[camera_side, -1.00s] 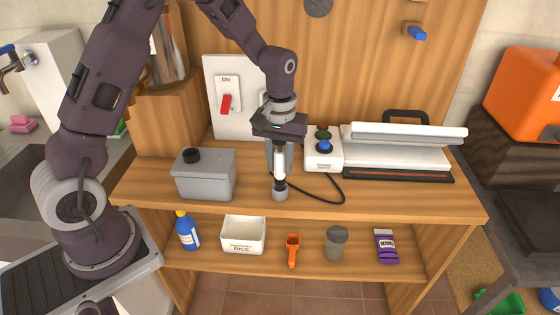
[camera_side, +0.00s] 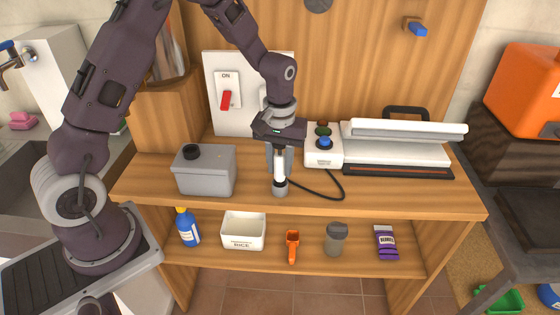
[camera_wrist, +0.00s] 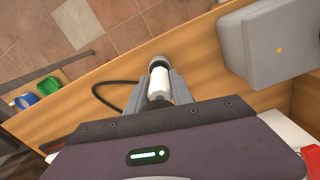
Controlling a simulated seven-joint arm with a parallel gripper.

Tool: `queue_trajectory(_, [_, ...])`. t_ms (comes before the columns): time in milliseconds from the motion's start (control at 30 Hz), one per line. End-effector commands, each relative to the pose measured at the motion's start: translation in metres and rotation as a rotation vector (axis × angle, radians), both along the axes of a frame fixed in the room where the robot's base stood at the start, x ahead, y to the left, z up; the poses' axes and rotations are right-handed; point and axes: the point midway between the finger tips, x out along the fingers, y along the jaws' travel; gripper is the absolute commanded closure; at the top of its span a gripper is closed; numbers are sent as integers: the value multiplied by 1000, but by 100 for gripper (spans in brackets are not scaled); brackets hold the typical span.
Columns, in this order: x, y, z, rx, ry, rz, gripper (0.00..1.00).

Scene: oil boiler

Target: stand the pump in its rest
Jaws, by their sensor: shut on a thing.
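The pump (camera_side: 280,166) is a white cylinder with a dark lower collar. It stands close to upright at the front middle of the bench top. My gripper (camera_side: 279,160) points down and is shut around its body. The pump also shows between my fingers in the wrist view (camera_wrist: 158,84). A small grey cup-like piece (camera_side: 280,191), seemingly the rest, is at the pump's lower end, and it shows in the wrist view too (camera_wrist: 158,62). Whether the pump is fully seated in it I cannot tell. A black cable (camera_side: 326,192) runs from near the pump towards the white button box (camera_side: 323,157).
A grey canister (camera_side: 205,173) stands left of the pump. A white sealer-like machine (camera_side: 398,150) is at the right. A wall panel with a red switch (camera_side: 226,100) is behind. The lower shelf holds a blue bottle (camera_side: 187,228), a rice box (camera_side: 243,232) and other items.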

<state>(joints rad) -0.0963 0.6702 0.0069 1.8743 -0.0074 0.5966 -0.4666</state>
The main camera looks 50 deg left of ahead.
Motion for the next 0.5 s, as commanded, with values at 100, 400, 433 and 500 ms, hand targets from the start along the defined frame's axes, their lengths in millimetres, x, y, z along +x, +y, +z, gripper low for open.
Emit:
queue_trajectory(100, [0,0,-4,0,0,0,100])
queue_trajectory(400, [0,0,-13,0,0,0,100])
queue_trajectory(433, [0,0,-14,0,0,0,100])
queue_trajectory(500, [0,0,-16,0,0,0,100])
